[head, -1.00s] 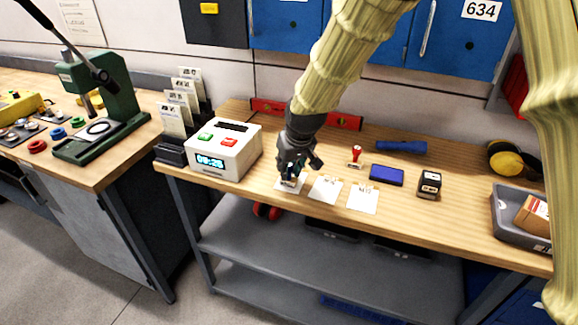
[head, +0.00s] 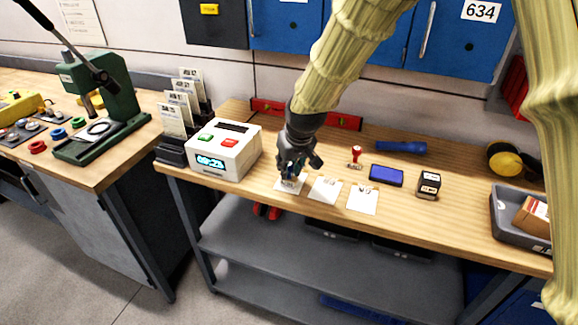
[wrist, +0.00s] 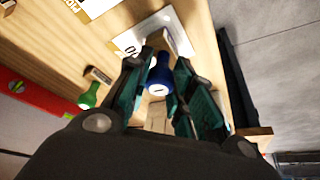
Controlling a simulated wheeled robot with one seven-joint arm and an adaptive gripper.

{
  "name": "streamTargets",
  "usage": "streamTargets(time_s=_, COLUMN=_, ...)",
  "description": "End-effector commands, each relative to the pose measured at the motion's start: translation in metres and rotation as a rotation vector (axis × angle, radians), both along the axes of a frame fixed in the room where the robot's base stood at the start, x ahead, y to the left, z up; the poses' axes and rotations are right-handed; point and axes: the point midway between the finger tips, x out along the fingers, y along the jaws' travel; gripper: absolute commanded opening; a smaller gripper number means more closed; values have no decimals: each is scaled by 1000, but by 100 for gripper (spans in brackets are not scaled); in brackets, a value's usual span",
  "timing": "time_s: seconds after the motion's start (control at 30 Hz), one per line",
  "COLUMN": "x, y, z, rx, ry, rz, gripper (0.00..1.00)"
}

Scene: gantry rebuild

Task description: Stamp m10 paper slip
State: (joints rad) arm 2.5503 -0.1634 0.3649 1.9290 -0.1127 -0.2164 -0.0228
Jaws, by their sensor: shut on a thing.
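My gripper (head: 291,177) is shut on a blue-handled stamp (wrist: 159,76), whose round blue top shows between the fingers in the wrist view. The gripper is at the left paper slip (head: 284,187), and its fingers cover part of that slip. I cannot tell whether the stamp's face touches the paper. A middle slip (head: 325,190) and a right slip (head: 362,200) lie beside it in a row. The print on the slips is too small to read in the head view. A blue ink pad (head: 386,175) lies to the right.
A red-handled stamp (head: 356,155) and a dark stamp block (head: 429,184) stand near the pad. A green-handled stamp (wrist: 91,94) shows in the wrist view. A white time clock (head: 225,147) stands left of the gripper. A red level (head: 345,120) lies behind. The bench front edge is close.

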Motion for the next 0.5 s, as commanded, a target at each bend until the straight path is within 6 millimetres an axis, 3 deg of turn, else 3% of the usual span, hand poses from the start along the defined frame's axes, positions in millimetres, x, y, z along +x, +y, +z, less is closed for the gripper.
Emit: streamTargets(time_s=0.5, x=0, y=0, z=35, rx=0, ry=-1, rz=0, gripper=8)
